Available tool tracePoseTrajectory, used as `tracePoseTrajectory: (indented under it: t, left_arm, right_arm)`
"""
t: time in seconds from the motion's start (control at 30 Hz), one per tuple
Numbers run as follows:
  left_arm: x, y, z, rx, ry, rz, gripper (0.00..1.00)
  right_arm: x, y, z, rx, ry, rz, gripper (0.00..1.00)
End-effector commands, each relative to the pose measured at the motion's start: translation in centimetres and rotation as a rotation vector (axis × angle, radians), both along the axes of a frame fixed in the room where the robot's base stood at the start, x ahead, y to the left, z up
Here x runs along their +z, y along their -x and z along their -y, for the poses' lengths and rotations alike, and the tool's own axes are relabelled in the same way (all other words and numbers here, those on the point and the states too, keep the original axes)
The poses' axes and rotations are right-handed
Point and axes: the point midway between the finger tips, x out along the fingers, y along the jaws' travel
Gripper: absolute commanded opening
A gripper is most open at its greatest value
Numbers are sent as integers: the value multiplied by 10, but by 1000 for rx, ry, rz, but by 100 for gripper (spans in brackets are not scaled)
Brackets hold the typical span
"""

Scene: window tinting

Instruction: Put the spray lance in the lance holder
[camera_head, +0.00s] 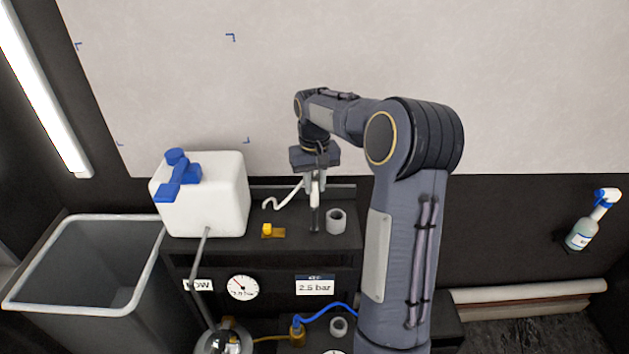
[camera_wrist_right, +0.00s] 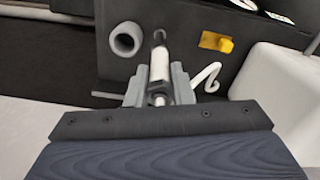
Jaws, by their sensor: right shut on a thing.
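My right gripper (camera_head: 316,182) is shut on the spray lance (camera_head: 315,197), which also shows in the wrist view (camera_wrist_right: 159,63). The lance has a white grip and a darker end that points down toward the black shelf. A grey, open-topped ring (camera_head: 336,221), which looks like the lance holder, stands just right of the lance in the head view. In the wrist view, this ring (camera_wrist_right: 126,39) is left of the lance and apart from it, with its opening empty. I cannot tell whether the lance's tip touches the shelf. My left gripper is not in view.
A white canister (camera_head: 220,195) with a blue cap stands left on the shelf. A yellow valve (camera_head: 268,230) and a white hose (camera_head: 283,199) lie between it and the lance. A second grey ring (camera_head: 338,327) is lower down. A grey bin (camera_head: 85,260) stands left.

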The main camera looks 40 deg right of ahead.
Motion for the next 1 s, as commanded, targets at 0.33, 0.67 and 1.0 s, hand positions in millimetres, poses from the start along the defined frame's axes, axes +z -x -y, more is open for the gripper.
tracePoseTrajectory:
  t: [0.33,0.67,1.0]
  left_arm:
    - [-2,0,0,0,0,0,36]
    - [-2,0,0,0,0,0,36]
    - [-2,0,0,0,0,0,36]
  right_arm:
    - [-4,0,0,0,0,1,0]
    - [-4,0,0,0,0,1,43]
    - [10,-1,0,0,3,5,43]
